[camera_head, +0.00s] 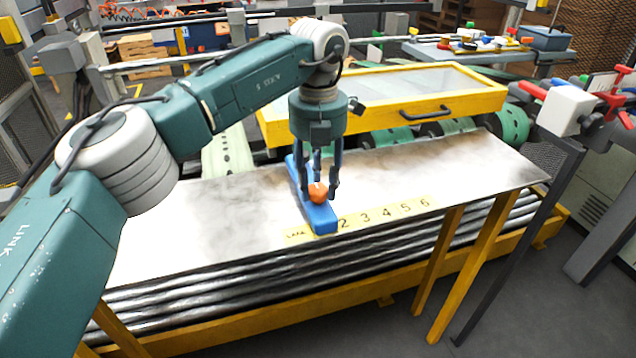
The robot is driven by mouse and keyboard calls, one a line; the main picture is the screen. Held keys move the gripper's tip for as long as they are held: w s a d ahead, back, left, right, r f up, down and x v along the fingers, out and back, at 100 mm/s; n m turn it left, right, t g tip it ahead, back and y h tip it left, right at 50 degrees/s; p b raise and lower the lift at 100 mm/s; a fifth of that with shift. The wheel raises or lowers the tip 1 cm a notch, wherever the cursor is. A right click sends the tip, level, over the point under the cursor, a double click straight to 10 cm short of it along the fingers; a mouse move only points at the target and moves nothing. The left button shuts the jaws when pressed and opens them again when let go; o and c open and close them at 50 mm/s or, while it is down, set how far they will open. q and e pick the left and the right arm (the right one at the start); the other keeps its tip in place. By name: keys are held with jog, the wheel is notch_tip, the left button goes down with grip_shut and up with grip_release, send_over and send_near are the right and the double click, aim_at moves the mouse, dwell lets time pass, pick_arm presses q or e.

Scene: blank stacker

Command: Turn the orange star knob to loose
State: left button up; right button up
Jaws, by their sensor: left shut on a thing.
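The orange star knob (318,192) sits on a blue clamp bar (321,217) that lies on the metal sheet. The blue bar's front end rests across the strip, between "LOOSE" and the 2. My left gripper (319,186) points straight down over the bar. Its dark fingers are shut around the orange knob, partly hiding it. My right gripper does not show.
A yellow-framed clear cover (440,78) with a black handle stands behind the sheet. Below the sheet lies a stack of metal sheets (250,262) with yellow legs. At the right are a white block with red handles (565,108) and dark posts.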

aim_at(318, 188)
pick_arm(q)
jog(key=shift+w+r, duration=0.1)
jog(key=shift+r, duration=0.05)
jog(key=o, duration=1.1)
jog(key=shift+o, duration=0.2)
notch_tip(318, 188, up, 12)
